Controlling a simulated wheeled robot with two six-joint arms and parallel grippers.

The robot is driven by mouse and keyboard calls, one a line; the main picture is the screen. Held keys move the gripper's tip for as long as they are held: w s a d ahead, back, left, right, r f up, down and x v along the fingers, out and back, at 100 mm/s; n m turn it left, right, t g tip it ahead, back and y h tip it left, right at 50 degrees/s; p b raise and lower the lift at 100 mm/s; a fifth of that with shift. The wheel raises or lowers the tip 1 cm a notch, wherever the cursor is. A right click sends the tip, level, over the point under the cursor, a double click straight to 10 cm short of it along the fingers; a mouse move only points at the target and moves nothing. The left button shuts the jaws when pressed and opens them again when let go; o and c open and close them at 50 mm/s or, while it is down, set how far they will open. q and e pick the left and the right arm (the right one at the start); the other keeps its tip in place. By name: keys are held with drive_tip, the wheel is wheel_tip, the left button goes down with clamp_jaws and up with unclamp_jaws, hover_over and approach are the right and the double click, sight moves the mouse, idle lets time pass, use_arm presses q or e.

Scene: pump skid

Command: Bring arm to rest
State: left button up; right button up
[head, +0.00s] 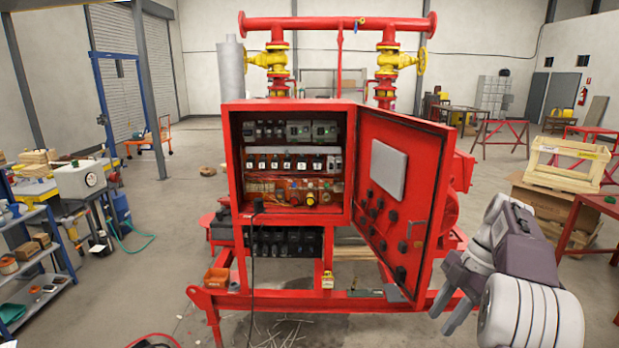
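My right arm comes in from the lower right. Its gripper (446,316) hangs in front of the right side of the red pump skid, fingers pointing down and to the left. The two grey fingers are apart with nothing between them. It is beside the open red cabinet door (424,205) and looks clear of it, though the exact distance is hard to tell. The red control cabinet (232,165) stands open, showing rows of breakers and wiring inside. My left arm and gripper are not in view.
The skid's red base frame (290,301) runs across the front, with an orange bin (216,278) on its left. A wooden crate (568,165) stands on a cardboard box at right. A blue shelf cart (40,262) is at left. Open concrete floor lies left of the skid.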

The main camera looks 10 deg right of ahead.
drive_tip(key=s+a+f+g+h+b, duration=0.1)
drive_tip(key=a+f, duration=0.3)
drive_tip(key=a, duration=0.5)
drive_tip(key=s+a+f+g+h+b, duration=0.1)
drive_tip(key=a+f+b, duration=0.1)
drive_tip(key=a+f, duration=0.5)
drive_tip(key=s+a+f+m+t+h, duration=0.1)
drive_tip(key=s+a+f+m, duration=0.1)
drive_tip(key=f+m, duration=0.3)
drive_tip(key=s+a+f+m+t+h, duration=0.1)
drive_tip(key=s+f+m, duration=0.3)
drive_tip(key=m, duration=0.9)
drive_tip(key=shift+a+f+t, duration=0.6)
drive_tip(key=shift+a+f, duration=0.15)
drive_tip(key=shift+f, duration=0.05)
